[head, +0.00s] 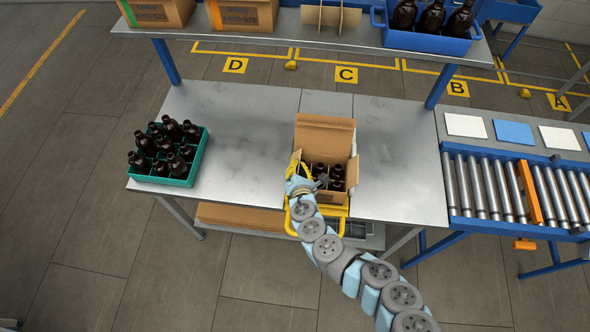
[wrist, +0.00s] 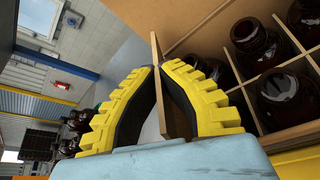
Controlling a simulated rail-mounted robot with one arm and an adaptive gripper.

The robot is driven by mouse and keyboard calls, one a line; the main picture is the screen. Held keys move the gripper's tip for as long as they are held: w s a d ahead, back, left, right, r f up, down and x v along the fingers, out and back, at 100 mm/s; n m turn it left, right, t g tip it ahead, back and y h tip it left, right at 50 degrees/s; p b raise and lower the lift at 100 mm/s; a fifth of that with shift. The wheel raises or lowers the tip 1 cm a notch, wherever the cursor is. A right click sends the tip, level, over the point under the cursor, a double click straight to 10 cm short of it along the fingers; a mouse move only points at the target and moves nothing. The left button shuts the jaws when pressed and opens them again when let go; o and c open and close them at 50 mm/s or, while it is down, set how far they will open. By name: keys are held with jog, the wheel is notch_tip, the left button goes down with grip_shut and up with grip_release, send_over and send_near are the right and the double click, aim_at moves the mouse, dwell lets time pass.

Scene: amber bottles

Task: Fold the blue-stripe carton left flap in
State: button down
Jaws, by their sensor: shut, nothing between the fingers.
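The open carton (head: 325,148) stands on the table at centre, with dark bottles (head: 337,172) inside. Its back flap stands up and its right flap (head: 352,171) stands out at the right side. No blue stripe is visible on it. My gripper (head: 294,165) is at the carton's left front side. Dividers and bottles (wrist: 285,98) are to the right.
A yellow frame (head: 335,211) surrounds the carton's front. A green crate of bottles (head: 180,178) stands on the table's left. A shelf (head: 290,32) with cartons and a blue bottle crate (head: 428,40) hangs above the back. A roller conveyor (head: 490,188) is right. Table beside the carton is clear.

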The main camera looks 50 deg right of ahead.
jog(key=shift+s+d+f+m+t+b, duration=0.25)
jog(key=shift+m+b, duration=0.35)
jog(key=shift+b, duration=0.65)
jog(key=shift+a, duration=0.1)
jog(key=c, duration=1.3)
grip_release()
jog(key=shift+o, duration=0.2)
